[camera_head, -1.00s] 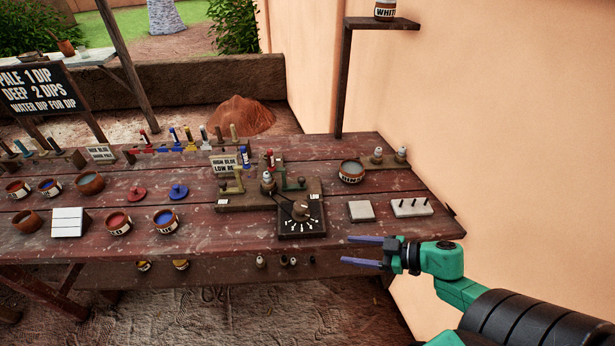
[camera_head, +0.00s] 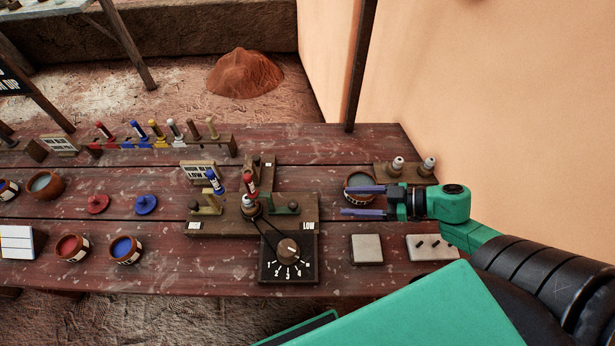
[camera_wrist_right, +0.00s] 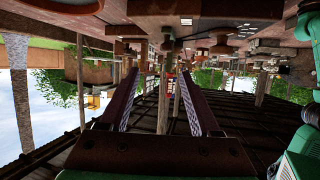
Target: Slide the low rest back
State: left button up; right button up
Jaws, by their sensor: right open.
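A wooden stand (camera_head: 230,228) sits in the middle of the table, with a plate marked LOW at its right end. A low dark-green rest (camera_head: 287,208) lies in the stand's right part, just behind that plate; a taller olive rest (camera_head: 207,204) stands at the left. A pale-tipped peg and red and blue sticks rise between them. My right gripper (camera_head: 364,201) is right of the stand, open and empty, its two blue fingers pointing left toward the low rest, clearly apart from it. The fingers also show apart in the right wrist view (camera_wrist_right: 165,95). My left gripper is not seen.
A numbered dial (camera_head: 288,258) stands in front of the stand. A clay cup (camera_head: 358,182) is partly hidden behind my right fingers. Two pale-topped bottles, a grey tile (camera_head: 367,249) and a pegged block (camera_head: 431,247) are nearby. A card (camera_head: 199,172) stands behind the stand.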

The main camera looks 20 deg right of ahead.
send_near(293, 203)
jog(key=x, duration=0.3)
jog(key=shift+w+a+f, duration=0.1)
jog(key=shift+a, duration=0.1)
jog(key=x, duration=0.4)
jog(key=shift+f, duration=0.1)
jog(key=shift+a, duration=0.2)
jog(key=shift+d+f, duration=0.1)
grip_shut()
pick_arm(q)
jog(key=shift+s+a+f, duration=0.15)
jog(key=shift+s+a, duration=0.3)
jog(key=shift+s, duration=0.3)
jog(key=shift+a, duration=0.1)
pick_arm(e)
jog(key=shift+w, duration=0.1)
